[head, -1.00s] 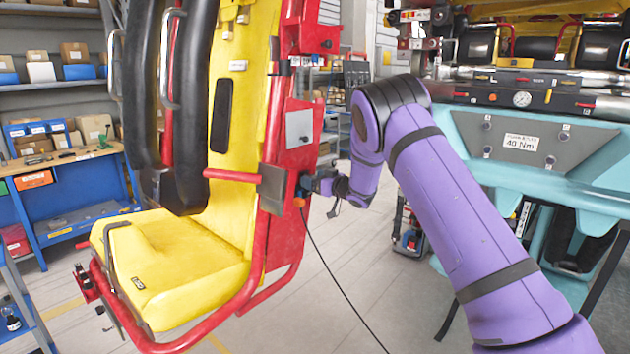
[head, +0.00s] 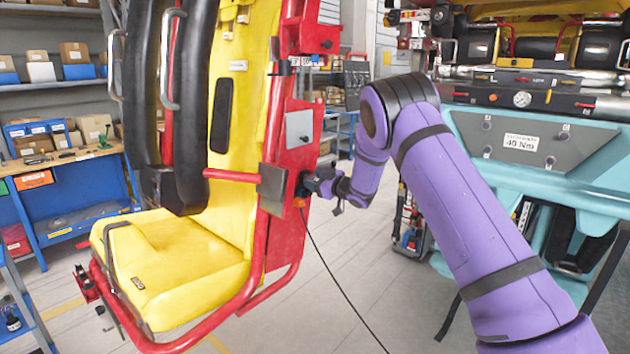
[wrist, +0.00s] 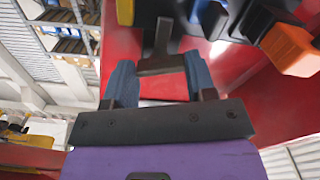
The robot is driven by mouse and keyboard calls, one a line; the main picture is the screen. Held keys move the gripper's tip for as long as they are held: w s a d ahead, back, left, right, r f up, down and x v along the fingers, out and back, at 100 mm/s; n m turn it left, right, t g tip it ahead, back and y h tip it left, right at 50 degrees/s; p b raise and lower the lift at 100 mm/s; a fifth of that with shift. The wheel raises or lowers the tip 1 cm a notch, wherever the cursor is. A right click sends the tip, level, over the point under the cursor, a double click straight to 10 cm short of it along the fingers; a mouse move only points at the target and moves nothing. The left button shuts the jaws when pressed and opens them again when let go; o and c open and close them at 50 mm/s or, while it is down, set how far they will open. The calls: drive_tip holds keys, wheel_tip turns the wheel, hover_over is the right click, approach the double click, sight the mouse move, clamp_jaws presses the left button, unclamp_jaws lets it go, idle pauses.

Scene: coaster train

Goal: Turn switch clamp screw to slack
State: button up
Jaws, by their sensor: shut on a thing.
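The switch clamp screw appears to be the dark grey T-shaped piece (wrist: 163,42) in the wrist view, against the red panel. My gripper (wrist: 158,74) has its two blue fingers on either side of its wide bar and is shut on it. In the head view my gripper (head: 310,184) is at the right side of the red seat frame (head: 287,225). The screw cannot be made out there, and its turn position cannot be read.
An orange block (wrist: 287,46) and black parts sit close to the fingers in the wrist view. A black cable (head: 338,283) hangs from the seat side to the floor. The yellow seat (head: 180,265) is at left, a turquoise stand (head: 480,130) at right.

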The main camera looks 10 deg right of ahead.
drive_tip(key=n, duration=1.1)
drive_tip(key=shift+f+n, duration=0.1)
drive_tip(key=shift+n, duration=9.5)
drive_tip(key=o, duration=0.9)
drive_tip(key=shift+o, duration=0.2)
